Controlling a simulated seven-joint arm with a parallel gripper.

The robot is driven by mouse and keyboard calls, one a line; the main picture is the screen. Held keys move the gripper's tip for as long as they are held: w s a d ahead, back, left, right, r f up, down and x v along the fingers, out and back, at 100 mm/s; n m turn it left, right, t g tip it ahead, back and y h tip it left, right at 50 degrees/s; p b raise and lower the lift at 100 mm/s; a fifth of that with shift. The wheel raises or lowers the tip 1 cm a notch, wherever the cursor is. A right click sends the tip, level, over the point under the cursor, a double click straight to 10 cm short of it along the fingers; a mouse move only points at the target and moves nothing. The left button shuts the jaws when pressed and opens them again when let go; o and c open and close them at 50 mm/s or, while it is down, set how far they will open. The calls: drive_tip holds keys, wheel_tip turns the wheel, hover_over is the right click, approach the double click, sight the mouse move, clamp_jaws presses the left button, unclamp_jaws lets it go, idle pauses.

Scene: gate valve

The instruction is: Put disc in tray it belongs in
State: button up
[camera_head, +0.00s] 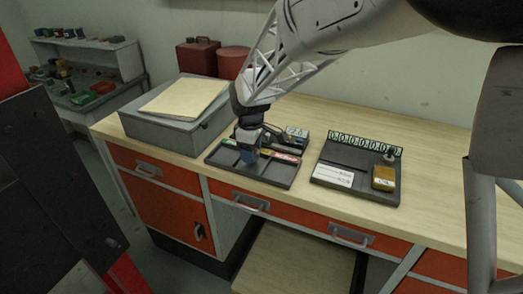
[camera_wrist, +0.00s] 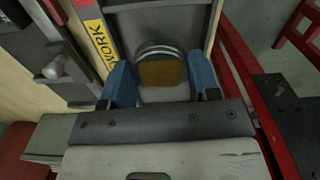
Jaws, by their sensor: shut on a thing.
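My gripper (camera_head: 250,156) is low over the dark compartment tray (camera_head: 226,161) on the bench, near its front middle. In the wrist view its blue fingers (camera_wrist: 162,84) stand on either side of the disc (camera_wrist: 160,68) and are shut on it. The disc has a grey metal rim and a brownish middle. In the head view the fingers hide the disc. A yellow label reading WORK (camera_wrist: 100,43) shows on the tray left of the fingers in the wrist view. I cannot tell whether the disc touches the tray floor.
Right of the tray, a dark board (camera_head: 340,152) carries a white card (camera_head: 333,176), a brownish-yellow block (camera_head: 384,178) and a row of digits (camera_head: 362,142). A grey box (camera_head: 168,127) with a folder (camera_head: 184,99) stands left. The bench front edge is close; bench at right is clear.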

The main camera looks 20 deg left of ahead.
drive_tip(key=shift+f, duration=1.55)
drive_tip(key=shift+f, duration=0.1)
drive_tip(key=o, duration=0.8)
drive_tip(key=shift+o, duration=0.2)
wheel_tip(320, 180, up, 12)
drive_tip(key=shift+r, duration=0.1)
